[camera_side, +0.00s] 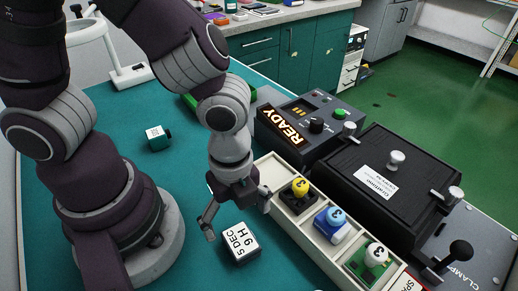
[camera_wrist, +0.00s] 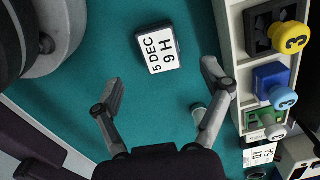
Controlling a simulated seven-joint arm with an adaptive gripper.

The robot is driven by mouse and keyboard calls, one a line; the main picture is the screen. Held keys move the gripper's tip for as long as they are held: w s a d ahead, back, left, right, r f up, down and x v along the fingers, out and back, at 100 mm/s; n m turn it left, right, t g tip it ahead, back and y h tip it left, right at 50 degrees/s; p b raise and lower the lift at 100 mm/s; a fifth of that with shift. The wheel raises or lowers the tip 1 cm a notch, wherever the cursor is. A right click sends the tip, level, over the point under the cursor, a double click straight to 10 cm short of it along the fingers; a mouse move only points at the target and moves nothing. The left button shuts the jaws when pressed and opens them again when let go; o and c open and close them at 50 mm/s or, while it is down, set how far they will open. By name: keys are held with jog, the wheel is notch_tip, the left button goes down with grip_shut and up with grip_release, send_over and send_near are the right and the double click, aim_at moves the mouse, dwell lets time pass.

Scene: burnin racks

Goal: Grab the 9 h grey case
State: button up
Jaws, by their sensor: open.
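The grey case (camera_side: 241,244) lies flat on the teal mat, its white top label reading "5 DEC 9 H". In the wrist view the case (camera_wrist: 160,48) lies ahead of the fingertips, between their lines and turned slightly. My gripper (camera_side: 237,212) is open and empty, pointing down beside the case. I cannot tell how high the fingertips are above the mat.
A cream tray (camera_side: 313,238) right of my gripper holds yellow-, blue- and white-knobbed pieces in compartments. Behind it stand a "READY" device (camera_side: 316,125) and a black clamp box (camera_side: 370,185). Mat around the case is mostly clear.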

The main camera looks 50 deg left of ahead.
aim_at(240, 240)
notch_tip(240, 240, down, 6)
jog(key=shift+d+f, duration=0.1)
jog(key=shift+f, duration=0.15)
jog(key=c, duration=1.3)
